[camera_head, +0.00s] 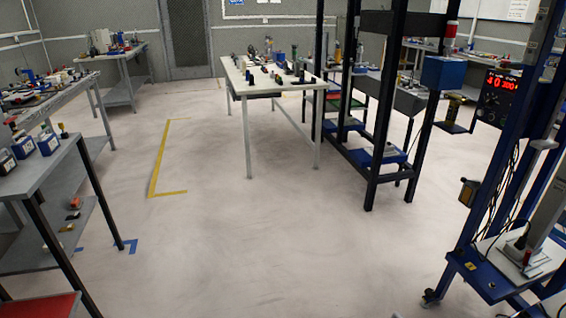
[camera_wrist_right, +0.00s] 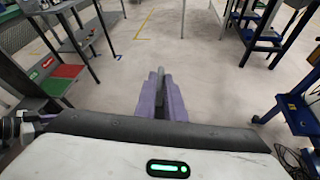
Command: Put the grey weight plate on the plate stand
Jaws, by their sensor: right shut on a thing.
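My right gripper (camera_wrist_right: 162,88) shows in the right wrist view, with purple fingers pointing away from the camera. It is shut on a thin grey thing (camera_wrist_right: 154,96) seen nearly edge-on, which looks like the grey weight plate. The fingers hide much of it. It is held out over open floor. I cannot make out the plate stand in either view. Neither gripper shows in the head view.
Open pale floor (camera_head: 270,240) lies ahead. Benches (camera_head: 60,165) line the left. A white table (camera_head: 270,85) with small items stands mid-back, beside a dark rack (camera_head: 385,120). A blue wheeled frame (camera_head: 480,270) is close on the right. A red mat (camera_wrist_right: 68,71) lies on a left shelf.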

